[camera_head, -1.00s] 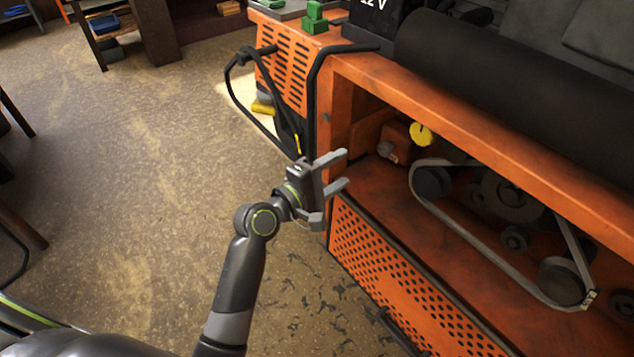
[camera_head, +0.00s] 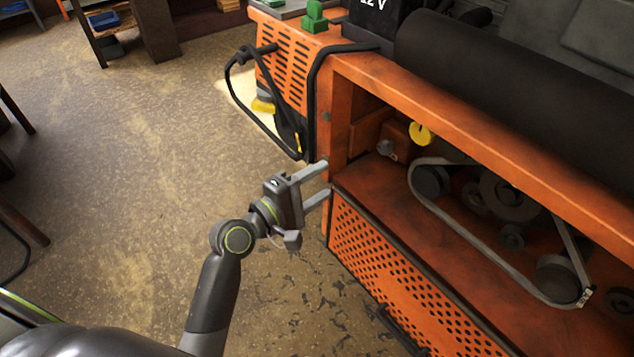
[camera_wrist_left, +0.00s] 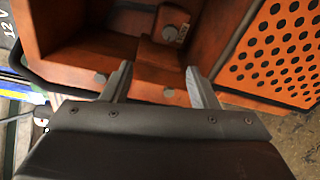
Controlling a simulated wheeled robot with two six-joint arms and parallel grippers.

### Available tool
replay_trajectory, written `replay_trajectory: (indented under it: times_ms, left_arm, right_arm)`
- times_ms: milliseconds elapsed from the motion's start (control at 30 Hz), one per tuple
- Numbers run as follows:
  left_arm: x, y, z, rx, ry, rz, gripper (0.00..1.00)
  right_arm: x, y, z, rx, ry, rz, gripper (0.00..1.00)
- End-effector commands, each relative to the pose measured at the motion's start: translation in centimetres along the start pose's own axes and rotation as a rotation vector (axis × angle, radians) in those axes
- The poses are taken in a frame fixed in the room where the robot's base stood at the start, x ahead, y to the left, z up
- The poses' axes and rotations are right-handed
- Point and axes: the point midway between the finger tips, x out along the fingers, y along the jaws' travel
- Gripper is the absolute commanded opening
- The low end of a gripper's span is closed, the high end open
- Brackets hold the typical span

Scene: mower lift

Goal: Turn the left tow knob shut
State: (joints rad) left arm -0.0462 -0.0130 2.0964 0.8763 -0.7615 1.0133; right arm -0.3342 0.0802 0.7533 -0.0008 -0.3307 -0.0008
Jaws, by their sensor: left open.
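A small grey knob (camera_head: 386,147) sits on an orange block inside the mower's open bay. It also shows near the top of the left wrist view (camera_wrist_left: 176,20), with a small pale tag beside it. I take it for the left tow knob; its exact turn is too small to tell. My left gripper (camera_head: 327,178) is open and empty at the left edge of the bay, apart from the knob. In the left wrist view its two fingers (camera_wrist_left: 160,85) are spread, with the knob beyond them. My right gripper is not in view.
A yellow disc (camera_head: 420,133) is right of the knob. A belt (camera_head: 480,235) runs round pulleys deeper right. The mower's orange frame post (camera_head: 338,125) and perforated panel (camera_head: 385,275) border the bay. Black cables (camera_head: 313,90) hang at the left. Floor (camera_head: 130,190) is clear at left.

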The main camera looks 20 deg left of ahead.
Motion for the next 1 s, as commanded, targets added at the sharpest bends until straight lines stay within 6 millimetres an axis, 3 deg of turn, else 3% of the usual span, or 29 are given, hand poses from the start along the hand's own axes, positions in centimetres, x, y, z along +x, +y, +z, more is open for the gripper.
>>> replay_trajectory:
  times_ms: [467, 800, 1000]
  left_arm:
    - [0.1, -0.3, 0.0, -0.024, 0.001, 0.002, 0.54]
    - [2.0, -3.4, -0.2, -0.494, 0.004, 0.053, 0.54]
    - [3.2, -3.3, -0.3, -0.559, 0.003, 0.062, 0.54]
  right_arm:
    - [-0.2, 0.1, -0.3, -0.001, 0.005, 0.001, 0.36]
    - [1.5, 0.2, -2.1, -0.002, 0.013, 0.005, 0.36]
    - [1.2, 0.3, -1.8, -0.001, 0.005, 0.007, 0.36]
